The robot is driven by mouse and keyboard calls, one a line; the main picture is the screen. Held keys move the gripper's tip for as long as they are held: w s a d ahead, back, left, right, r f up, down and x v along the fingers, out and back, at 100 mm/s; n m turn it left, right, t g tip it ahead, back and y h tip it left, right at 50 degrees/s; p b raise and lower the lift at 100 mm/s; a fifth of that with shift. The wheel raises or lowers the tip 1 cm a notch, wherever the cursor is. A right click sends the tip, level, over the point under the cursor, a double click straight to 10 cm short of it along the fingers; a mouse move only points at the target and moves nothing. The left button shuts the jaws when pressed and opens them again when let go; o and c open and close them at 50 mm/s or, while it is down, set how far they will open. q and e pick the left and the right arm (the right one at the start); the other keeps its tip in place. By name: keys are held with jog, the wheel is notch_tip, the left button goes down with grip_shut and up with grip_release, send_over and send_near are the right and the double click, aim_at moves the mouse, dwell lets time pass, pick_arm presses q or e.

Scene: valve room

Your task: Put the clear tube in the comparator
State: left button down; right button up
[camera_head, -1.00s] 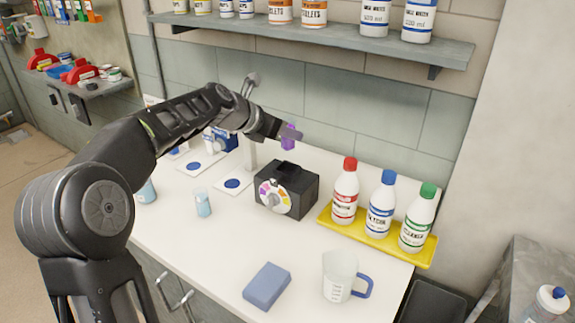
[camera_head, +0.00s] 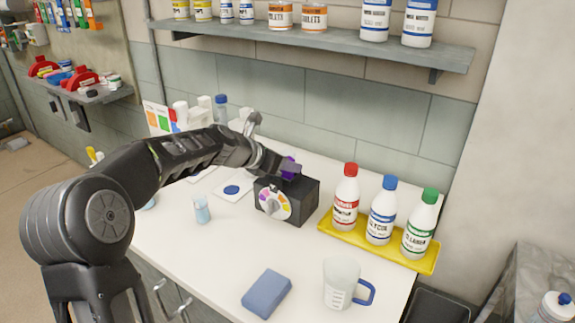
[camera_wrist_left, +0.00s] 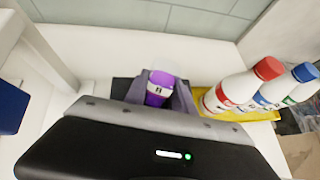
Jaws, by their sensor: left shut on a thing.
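The comparator (camera_head: 300,205) is a black box with a coloured dial on its front, standing on the white counter. My left gripper (camera_head: 290,170) is directly over its top and shut on a purple tube with a white band (camera_wrist_left: 160,86). In the head view the purple tube shows just at the comparator's top; I cannot tell whether its lower end is inside. In the left wrist view the gripper (camera_wrist_left: 158,98) fingers sit on both sides of the tube, with the dark comparator behind and below. No clear-looking tube shows in the grip. My right gripper is out of view.
A yellow tray (camera_head: 328,226) with red-, blue- and green-capped bottles stands right of the comparator. A small light-blue cup (camera_head: 201,211) is to its left. A blue sponge (camera_head: 266,293) and a measuring jug (camera_head: 341,286) are in front. A shelf (camera_head: 320,42) hangs above.

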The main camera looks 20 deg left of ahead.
pick_arm(q)
jog(key=shift+f, duration=0.1)
jog(key=c, duration=1)
grip_release()
jog(key=shift+c, duration=0.2)
jog(key=shift+s+a+r, duration=0.1)
jog(key=shift+s+r, duration=0.05)
jog(key=shift+r, duration=0.15)
jog(key=v, duration=1.1)
jog(key=shift+s+r+b, duration=0.2)
jog(key=shift+s+b, duration=0.05)
jog(key=shift+b, duration=0.15)
